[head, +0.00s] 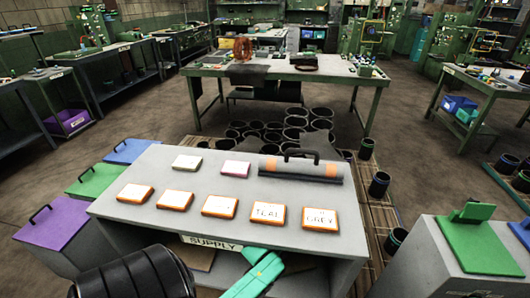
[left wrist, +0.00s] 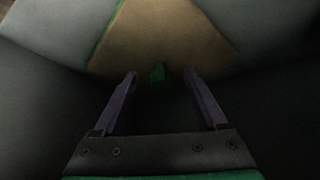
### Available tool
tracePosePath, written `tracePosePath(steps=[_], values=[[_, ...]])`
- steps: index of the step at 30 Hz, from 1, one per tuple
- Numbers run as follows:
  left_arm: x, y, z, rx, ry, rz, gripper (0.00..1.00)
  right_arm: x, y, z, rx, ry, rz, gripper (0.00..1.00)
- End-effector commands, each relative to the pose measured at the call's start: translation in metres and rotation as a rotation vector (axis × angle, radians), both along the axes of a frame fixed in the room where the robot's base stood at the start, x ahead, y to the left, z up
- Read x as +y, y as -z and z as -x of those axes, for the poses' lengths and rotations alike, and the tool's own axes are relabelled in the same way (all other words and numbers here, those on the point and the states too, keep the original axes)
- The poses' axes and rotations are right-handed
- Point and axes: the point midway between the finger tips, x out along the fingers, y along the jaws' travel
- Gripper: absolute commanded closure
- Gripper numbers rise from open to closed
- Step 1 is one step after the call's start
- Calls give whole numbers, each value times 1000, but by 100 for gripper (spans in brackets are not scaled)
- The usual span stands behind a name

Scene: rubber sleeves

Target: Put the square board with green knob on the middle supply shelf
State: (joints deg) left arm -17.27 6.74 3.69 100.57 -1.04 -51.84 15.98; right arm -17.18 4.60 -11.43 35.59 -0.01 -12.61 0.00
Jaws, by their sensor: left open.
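The tan board (left wrist: 165,35) shows in the left wrist view as a slanted flat piece. A small green knob (left wrist: 157,72) stands at its near edge. My left gripper (left wrist: 160,75) is open, with one purple finger on each side of the knob and a gap to both. In the head view, the teal body of my left gripper (head: 262,275) is at the front of the grey supply shelf (head: 110,208), and its fingers are hidden. Tan surfaces (head: 200,259) show inside the shelf under the SUPPLY label (head: 210,242). My right gripper is out of view.
Orange-edged label blocks (head: 219,206) and a grey roll with a black handle (head: 300,172) lie on the shelf top. Lidded boxes (head: 55,220) stand at its left. A grey box with a green lid (head: 480,245) stands at the right. Black sleeves (head: 265,130) lie behind.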

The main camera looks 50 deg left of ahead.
Motion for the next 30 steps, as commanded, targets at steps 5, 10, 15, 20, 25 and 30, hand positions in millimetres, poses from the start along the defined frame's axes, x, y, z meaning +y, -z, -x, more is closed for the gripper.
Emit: tracePosePath(steps=[5,10,15,20,25,30], values=[[-10,2,37,4,0,2,26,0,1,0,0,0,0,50],[-18,2,67,4,0,2,26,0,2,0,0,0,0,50],[-22,0,81,0,0,0,26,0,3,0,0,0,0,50],[-22,0,82,-1,0,0,26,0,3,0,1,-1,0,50],[-22,0,81,-1,0,0,26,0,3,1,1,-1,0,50],[-22,0,81,-1,0,0,26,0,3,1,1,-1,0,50]])
